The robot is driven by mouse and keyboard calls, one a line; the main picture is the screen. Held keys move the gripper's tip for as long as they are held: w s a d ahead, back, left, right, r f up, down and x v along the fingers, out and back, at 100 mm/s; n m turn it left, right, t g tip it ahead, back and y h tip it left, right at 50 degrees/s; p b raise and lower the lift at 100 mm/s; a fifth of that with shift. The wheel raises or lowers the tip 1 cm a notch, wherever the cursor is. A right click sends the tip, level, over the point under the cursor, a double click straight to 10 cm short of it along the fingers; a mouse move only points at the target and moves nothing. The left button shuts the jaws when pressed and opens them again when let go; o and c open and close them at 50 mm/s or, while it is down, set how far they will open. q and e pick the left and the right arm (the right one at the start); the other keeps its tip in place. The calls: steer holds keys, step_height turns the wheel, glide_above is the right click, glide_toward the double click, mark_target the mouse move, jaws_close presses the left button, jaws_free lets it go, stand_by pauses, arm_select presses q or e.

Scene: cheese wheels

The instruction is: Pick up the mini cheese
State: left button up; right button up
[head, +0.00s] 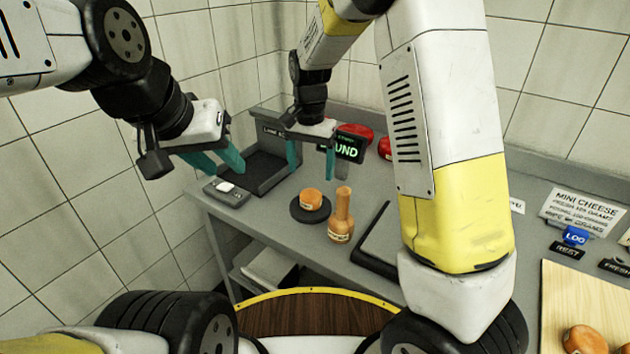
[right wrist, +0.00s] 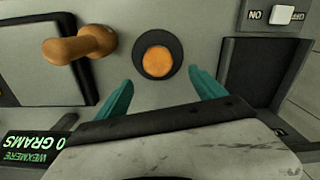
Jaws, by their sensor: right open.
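A small round orange cheese (head: 311,199) sits on a black round disc (head: 298,214) on the grey counter. In the right wrist view the cheese (right wrist: 158,62) and its disc (right wrist: 174,45) lie ahead, between the spread fingertips. My right gripper (head: 311,172) is open and empty above and behind the cheese, apart from it; its teal fingers also show in the right wrist view (right wrist: 160,85). My left gripper (head: 226,171) hangs further left, its teal fingers apart with nothing between them. More orange cheeses (head: 584,340) lie on a wooden board at the right, partly cut off.
An orange bottle-shaped piece (head: 341,222) stands close right of the disc. A black tray (head: 372,245) is right. A "MINI CHEESE" sign (head: 583,211) stands further right.

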mark_target(311, 193)
steer(key=f, duration=0.7)
steer(key=shift+s+f, duration=0.3)
steer(key=shift+s, duration=0.05)
steer(key=c, duration=1.7)
steer(key=shift+o, duration=0.2)
steer(key=shift+r, duration=0.1)
